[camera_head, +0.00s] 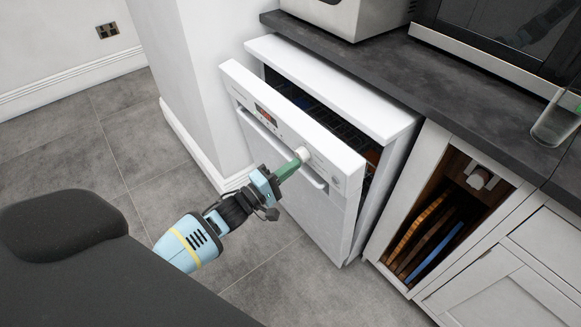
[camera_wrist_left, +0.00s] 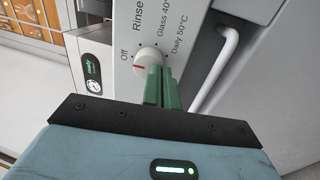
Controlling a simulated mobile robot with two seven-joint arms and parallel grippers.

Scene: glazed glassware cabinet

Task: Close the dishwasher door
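The white dishwasher door (camera_head: 262,144) is partly open, tilted out at the top, with a dark gap between it and the body of the dishwasher (camera_head: 335,88). A rack shows dimly in the gap. My left gripper (camera_head: 291,164) is at the upper front of the door, by the round white knob (camera_head: 303,153). In the left wrist view its green fingers (camera_wrist_left: 162,88) are together, with their tips at the knob (camera_wrist_left: 149,60); nothing shows between them. I cannot tell if they touch it. The door handle (camera_wrist_left: 215,69) is just right of the fingers. My right gripper is not in view.
A dark worktop (camera_head: 420,85) runs above, holding a microwave (camera_head: 500,40) and a glass (camera_head: 557,120) near its edge. An open-fronted cabinet (camera_head: 405,198) with upright boards stands right of the dishwasher. The grey tiled floor (camera_head: 110,150) at left is clear.

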